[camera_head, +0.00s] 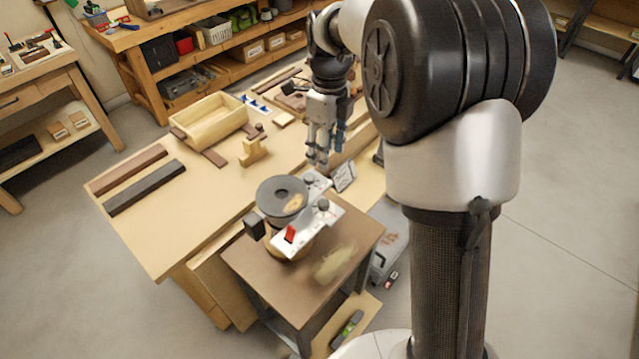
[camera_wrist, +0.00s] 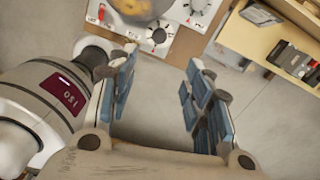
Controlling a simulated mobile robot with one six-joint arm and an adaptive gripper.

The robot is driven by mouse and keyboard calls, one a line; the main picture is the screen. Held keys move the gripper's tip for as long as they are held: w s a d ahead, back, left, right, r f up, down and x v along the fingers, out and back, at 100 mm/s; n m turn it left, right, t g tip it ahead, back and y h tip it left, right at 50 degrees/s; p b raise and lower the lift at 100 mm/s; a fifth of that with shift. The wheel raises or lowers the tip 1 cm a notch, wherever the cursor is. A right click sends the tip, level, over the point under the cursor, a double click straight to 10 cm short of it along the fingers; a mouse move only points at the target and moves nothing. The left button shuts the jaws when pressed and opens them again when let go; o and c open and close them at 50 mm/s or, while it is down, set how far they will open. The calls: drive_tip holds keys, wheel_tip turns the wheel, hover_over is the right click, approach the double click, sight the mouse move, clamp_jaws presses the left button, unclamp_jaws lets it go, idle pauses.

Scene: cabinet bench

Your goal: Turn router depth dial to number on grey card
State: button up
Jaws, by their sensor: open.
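The router (camera_head: 282,197), with a dark round top, stands on a small brown-topped stand. A white panel (camera_head: 307,228) beside it carries a dark knob (camera_head: 322,204) and a red part (camera_head: 290,233). In the wrist view a dark knob (camera_wrist: 158,36) and a pale round dial (camera_wrist: 198,5) with marks around it show at the top. I cannot tell which is the depth dial or read its setting. A grey card (camera_head: 344,177) stands behind the router; its writing is unreadable. My gripper (camera_head: 318,160) is open and empty, above and behind the router, apart from the panel.
The long workbench (camera_head: 150,225) holds a wooden tray (camera_head: 208,120), dark wood strips (camera_head: 145,188) and a small wooden block piece (camera_head: 252,152). A grey case (camera_head: 388,255) is right of the stand. Shelves line the back. Open floor lies at right.

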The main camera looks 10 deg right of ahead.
sight(324, 202)
drive_tip(key=f+b, duration=0.1)
drive_tip(key=f, duration=0.4)
drive_tip(key=f+b, duration=0.2)
drive_tip(key=f, duration=0.4)
drive_tip(key=f+b, duration=0.2)
drive_tip(key=f, duration=0.4)
drive_tip(key=shift+s+a+f, duration=0.15)
drive_tip(key=shift+s+a, duration=0.1)
drive_tip(key=c, duration=1.1)
